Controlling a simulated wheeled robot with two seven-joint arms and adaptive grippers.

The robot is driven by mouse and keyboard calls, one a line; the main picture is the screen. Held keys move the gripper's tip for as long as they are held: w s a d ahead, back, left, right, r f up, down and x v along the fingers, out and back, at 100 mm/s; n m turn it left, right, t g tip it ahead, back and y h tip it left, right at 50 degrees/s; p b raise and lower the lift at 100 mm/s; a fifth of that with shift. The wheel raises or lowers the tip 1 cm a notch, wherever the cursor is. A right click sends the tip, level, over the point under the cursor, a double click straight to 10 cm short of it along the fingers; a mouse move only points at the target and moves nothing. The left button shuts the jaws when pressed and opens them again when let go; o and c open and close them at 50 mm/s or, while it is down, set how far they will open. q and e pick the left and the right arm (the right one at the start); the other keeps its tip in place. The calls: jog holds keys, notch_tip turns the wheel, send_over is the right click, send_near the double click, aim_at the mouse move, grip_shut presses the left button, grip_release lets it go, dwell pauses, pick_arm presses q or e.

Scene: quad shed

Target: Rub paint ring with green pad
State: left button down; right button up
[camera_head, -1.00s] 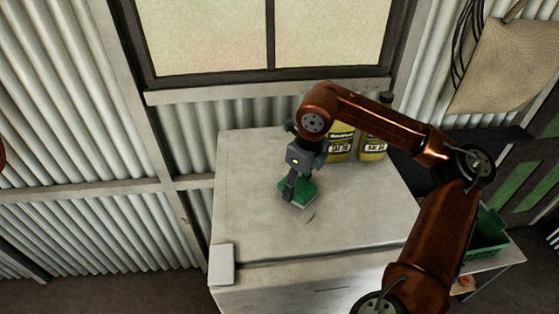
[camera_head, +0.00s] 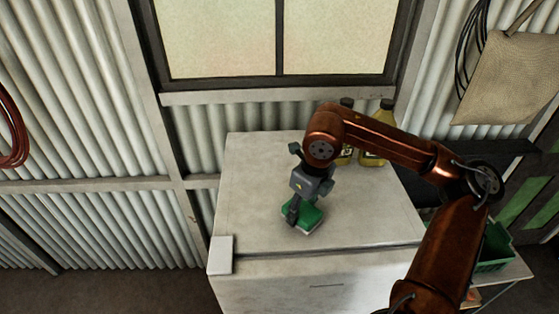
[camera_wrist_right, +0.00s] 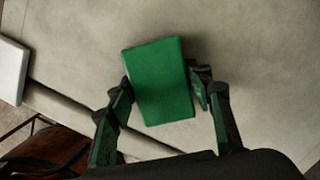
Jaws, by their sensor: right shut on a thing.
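The green pad (camera_head: 309,217) is a flat block with a pale underside, on or just above the pale top of the cabinet (camera_head: 250,160). My right gripper (camera_head: 296,213) is shut on the pad, reaching down from above. In the right wrist view the pad (camera_wrist_right: 160,80) sits between the two fingers (camera_wrist_right: 162,92). The paint ring does not show now; the pad or gripper may cover it. My left gripper is out of view.
Yellow bottles (camera_head: 374,147) stand at the back right of the cabinet top, behind my right arm. A white flat object (camera_head: 221,254) lies at the front left corner. A green crate (camera_head: 496,248) sits to the right. The left of the top is clear.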

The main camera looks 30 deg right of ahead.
jog(key=shift+s+a+r, duration=0.1)
jog(key=shift+s+a, duration=0.25)
jog(key=shift+s, duration=0.3)
notch_tip(320, 180, up, 3)
jog(key=shift+f+p, duration=0.15)
jog(key=shift+p, duration=0.65)
jog(key=shift+w+r+p, duration=0.1)
jog(key=shift+r+p, duration=0.45)
jog(key=shift+r, duration=0.15)
jog(key=shift+d+r, duration=0.1)
jog(key=shift+r, duration=0.25)
jog(key=shift+r+p, duration=1.3)
jog(key=shift+r, duration=0.2)
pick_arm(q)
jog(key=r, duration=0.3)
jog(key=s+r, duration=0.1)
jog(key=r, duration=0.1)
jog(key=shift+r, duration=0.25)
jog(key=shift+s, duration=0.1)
